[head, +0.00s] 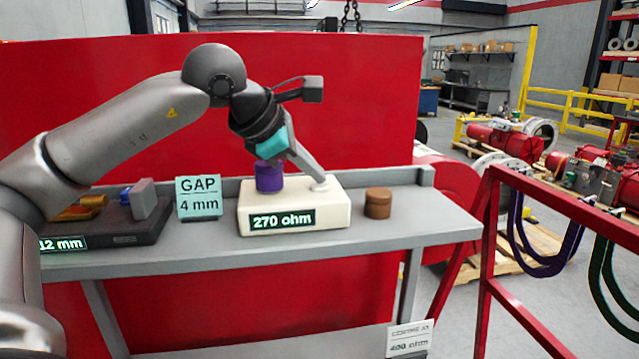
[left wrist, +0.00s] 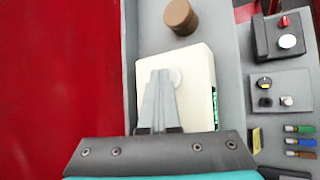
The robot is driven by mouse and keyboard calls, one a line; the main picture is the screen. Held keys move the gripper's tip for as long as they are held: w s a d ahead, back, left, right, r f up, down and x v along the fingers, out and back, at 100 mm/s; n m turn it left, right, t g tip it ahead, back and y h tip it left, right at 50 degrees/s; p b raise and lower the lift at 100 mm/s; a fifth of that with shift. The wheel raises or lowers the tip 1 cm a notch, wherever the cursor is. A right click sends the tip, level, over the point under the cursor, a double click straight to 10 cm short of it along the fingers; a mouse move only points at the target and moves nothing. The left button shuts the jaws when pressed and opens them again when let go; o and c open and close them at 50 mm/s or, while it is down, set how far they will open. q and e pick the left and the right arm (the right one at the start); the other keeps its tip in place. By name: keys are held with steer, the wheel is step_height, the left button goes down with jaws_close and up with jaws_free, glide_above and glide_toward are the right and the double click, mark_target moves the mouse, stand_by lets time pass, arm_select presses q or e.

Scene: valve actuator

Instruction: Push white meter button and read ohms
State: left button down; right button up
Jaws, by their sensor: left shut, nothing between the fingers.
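The cream meter box (head: 330,212) stands on the grey bench, and its front display (head: 283,220) reads "270 ohm". A purple cylinder (head: 269,178) sits on the left of its top. The white button (head: 320,186) is on the right of its top. My left gripper (head: 318,178) is shut and empty, with its fingertips at the button, touching or just above it. In the left wrist view the closed fingers (left wrist: 160,76) reach the round button (left wrist: 175,77) on the meter box (left wrist: 203,65). The purple cylinder is not seen there. My right gripper is not in view.
A brown cylinder (head: 378,203) stands right of the meter. A "GAP 4 mm" sign (head: 198,198) and a dark tray (head: 105,222) marked "12 mm" are to the left. A "400 ohm" sign (head: 409,340) is low in front. A red panel (head: 390,100) stands behind the bench.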

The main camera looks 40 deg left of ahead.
mark_target(313, 186)
arm_select(q)
steer(key=shift+r+p, duration=0.8)
steer(key=shift+r, duration=0.05)
step_height(313, 186, up, 5)
steer(key=p, duration=0.4)
steer(key=shift+r+p, duration=0.1)
steer(key=shift+p, duration=0.25)
stand_by(0.6)
